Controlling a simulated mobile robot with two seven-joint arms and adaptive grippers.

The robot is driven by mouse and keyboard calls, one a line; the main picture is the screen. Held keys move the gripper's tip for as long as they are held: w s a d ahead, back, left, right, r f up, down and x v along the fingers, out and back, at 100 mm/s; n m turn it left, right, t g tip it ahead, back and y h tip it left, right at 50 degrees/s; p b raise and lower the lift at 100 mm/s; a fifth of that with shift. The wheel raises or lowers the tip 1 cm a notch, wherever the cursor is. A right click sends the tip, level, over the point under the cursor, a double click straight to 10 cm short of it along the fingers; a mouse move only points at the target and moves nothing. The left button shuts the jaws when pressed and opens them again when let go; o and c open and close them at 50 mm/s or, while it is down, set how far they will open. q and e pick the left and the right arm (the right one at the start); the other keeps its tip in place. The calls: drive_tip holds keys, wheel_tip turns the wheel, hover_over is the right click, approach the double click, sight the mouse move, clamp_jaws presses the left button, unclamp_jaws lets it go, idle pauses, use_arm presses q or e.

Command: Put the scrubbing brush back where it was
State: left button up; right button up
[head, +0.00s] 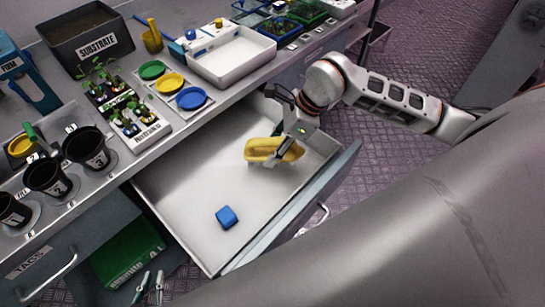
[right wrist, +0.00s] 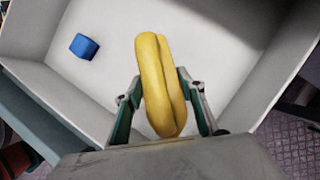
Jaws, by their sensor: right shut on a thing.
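The scrubbing brush (head: 270,149) looks like a long, rounded yellow body; I cannot make out its bristles. My right gripper (head: 276,155) is shut on it, with the brush over the right part of the open drawer (head: 172,208). In the right wrist view the brush (right wrist: 159,85) lies between the two fingers (right wrist: 161,100), one on each side. I cannot tell whether it touches the drawer floor. My left gripper is not in view.
A blue block (head: 227,217) lies on the drawer floor, apart from the brush; the floor around it is bare. The counter above holds a white tray (head: 232,75), a substrate bin (head: 84,42), coloured lids (head: 170,82) and black pots (head: 86,147).

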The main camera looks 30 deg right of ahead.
wheel_tip(320, 180, down, 4)
drive_tip(key=shift+f, duration=0.1)
drive_tip(key=o, duration=1.5)
drive_tip(key=v, duration=1.2)
